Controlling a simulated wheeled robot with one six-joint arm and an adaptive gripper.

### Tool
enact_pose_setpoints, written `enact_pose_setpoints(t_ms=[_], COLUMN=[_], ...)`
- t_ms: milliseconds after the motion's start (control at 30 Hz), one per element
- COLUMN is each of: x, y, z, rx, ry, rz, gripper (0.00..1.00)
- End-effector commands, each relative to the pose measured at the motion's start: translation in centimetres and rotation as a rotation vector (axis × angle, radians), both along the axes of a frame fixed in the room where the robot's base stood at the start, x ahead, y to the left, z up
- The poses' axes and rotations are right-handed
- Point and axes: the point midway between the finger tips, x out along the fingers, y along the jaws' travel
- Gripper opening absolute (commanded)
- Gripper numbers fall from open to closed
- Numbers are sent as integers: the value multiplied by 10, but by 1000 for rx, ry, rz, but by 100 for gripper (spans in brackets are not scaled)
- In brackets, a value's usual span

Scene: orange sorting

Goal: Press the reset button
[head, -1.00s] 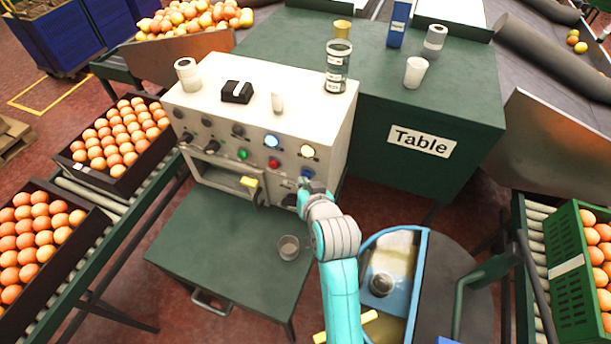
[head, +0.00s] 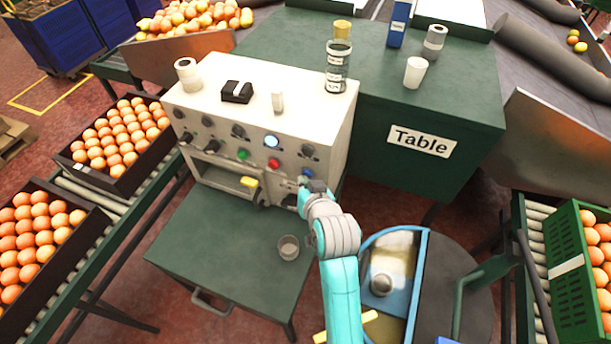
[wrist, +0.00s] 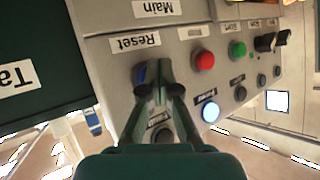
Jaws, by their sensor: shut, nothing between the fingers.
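The reset button is blue (wrist: 140,74), next to the "Reset" label (wrist: 134,43) on the pale control box. In the wrist view my gripper (wrist: 155,92) is shut and empty, its fingertips over the button's edge and hiding part of it. I cannot tell whether they press on it. In the head view my gripper (head: 304,190) is at the lower right of the box front (head: 225,135), just below the blue button (head: 306,173). The lamp above it (head: 308,151) is dark, while the white lamp (head: 272,141) is lit.
A red button (wrist: 204,60) and a green button (wrist: 237,50) sit beside the reset button. A yellow part (head: 249,182) sticks out low on the box front. Several containers stand on top of the box and the table.

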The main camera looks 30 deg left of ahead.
Motion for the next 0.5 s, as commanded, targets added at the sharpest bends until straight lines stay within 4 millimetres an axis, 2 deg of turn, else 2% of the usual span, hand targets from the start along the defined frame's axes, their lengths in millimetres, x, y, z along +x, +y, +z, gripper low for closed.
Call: enact_pose_setpoints(t_ms=[300, 500], x=[-15, -16], y=[-4, -4], z=[1, 0], rx=[1, 1], ry=[-1, 1], rz=[0, 0], gripper=[0, 0])
